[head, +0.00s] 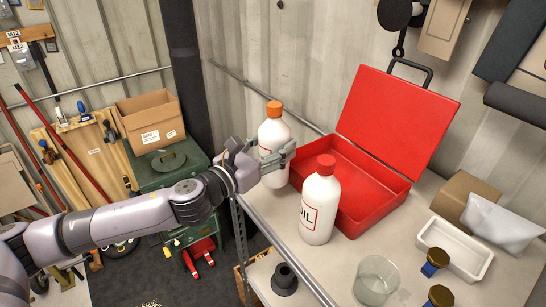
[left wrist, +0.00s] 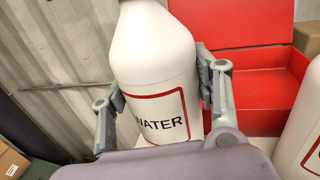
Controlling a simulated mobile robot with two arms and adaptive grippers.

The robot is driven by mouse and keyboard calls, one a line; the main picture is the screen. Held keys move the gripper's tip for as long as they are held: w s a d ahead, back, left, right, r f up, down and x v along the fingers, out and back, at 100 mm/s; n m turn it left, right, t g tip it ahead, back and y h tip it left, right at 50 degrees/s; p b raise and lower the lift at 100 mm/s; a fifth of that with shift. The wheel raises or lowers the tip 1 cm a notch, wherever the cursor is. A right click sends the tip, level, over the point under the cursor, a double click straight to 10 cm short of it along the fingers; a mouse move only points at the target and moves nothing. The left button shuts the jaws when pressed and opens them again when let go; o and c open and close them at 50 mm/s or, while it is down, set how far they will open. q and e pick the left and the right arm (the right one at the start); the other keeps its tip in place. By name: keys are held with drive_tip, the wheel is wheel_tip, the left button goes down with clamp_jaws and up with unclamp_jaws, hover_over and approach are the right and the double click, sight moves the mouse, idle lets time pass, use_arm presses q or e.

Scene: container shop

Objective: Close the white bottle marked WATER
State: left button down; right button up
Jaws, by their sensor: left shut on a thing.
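The white bottle marked WATER (left wrist: 158,60) stands upright at the left end of the shelf, and it also shows in the head view (head: 273,138). Its orange cap (head: 274,109) sits on top of the neck; whether it is screwed tight I cannot tell. My left gripper (head: 274,159) is shut around the bottle's body, one finger on each side, as the left wrist view shows (left wrist: 162,92). The cap is outside the left wrist view. My right gripper is not in view.
A white bottle with a red cap, its label partly reading IL (head: 321,203), stands close to the right. An open red case (head: 372,217) lies behind it. A glass jar (head: 376,281), a white tray (head: 456,245) and a cardboard box (head: 463,196) are further right.

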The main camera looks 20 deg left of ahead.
use_arm(q)
wheel_tip(320, 180, down, 4)
drive_tip(key=shift+r, duration=0.25)
drive_tip(key=shift+f, duration=0.15)
drive_tip(key=c, duration=0.6)
unclamp_jaws()
